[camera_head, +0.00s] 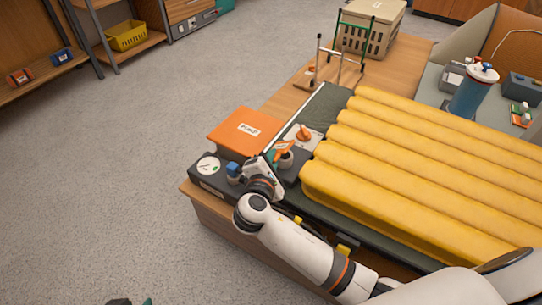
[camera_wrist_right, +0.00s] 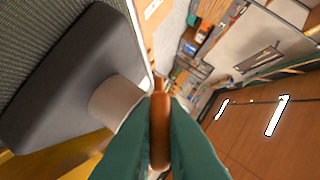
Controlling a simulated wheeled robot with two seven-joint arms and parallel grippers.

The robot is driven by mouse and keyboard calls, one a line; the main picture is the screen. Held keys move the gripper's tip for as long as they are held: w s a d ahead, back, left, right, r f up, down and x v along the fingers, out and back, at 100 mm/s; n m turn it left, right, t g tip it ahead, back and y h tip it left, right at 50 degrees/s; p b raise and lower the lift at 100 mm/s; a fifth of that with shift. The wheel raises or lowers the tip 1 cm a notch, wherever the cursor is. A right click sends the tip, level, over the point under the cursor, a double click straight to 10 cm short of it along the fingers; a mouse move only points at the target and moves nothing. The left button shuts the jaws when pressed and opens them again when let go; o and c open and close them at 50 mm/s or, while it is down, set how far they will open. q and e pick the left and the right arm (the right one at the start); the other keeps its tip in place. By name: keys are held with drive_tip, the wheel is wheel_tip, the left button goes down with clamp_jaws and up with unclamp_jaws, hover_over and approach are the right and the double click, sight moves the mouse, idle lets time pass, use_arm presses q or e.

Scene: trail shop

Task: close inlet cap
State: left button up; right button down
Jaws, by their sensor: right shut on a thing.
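The inlet cap (camera_head: 282,146) is orange and sits by a short pale neck (camera_head: 286,161) on a dark grey block, at the near left corner of the yellow ribbed mattress (camera_head: 400,155). My right gripper (camera_head: 275,157) is shut on the cap. In the right wrist view the green fingers (camera_wrist_right: 160,115) pinch an orange strip, the cap (camera_wrist_right: 160,135), seen edge-on. The pale neck (camera_wrist_right: 114,102) stands just left of it, on the grey block (camera_wrist_right: 70,75). I cannot tell whether the cap touches the neck. A dark and teal tip of my left gripper (camera_head: 132,301) barely shows at the bottom edge.
An orange box (camera_head: 245,132) and a dark case with a blue-topped item (camera_head: 233,171) stand left of the inlet. A white card with another orange part (camera_head: 304,133) lies behind it. A small metal rack (camera_head: 338,62) and beige crate (camera_head: 370,28) are farther back. Floor at left is clear.

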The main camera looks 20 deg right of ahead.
drive_tip(key=shift+s+f+m, duration=0.1)
drive_tip(key=shift+f+m, duration=0.05)
drive_tip(key=shift+m, duration=0.25)
use_arm(q)
drive_tip(key=shift+w+d+r+t, duration=0.2)
drive_tip(key=shift+w+t, duration=0.1)
drive_tip(key=shift+w, duration=0.2)
use_arm(e)
drive_tip(key=c, duration=1.8)
unclamp_jaws()
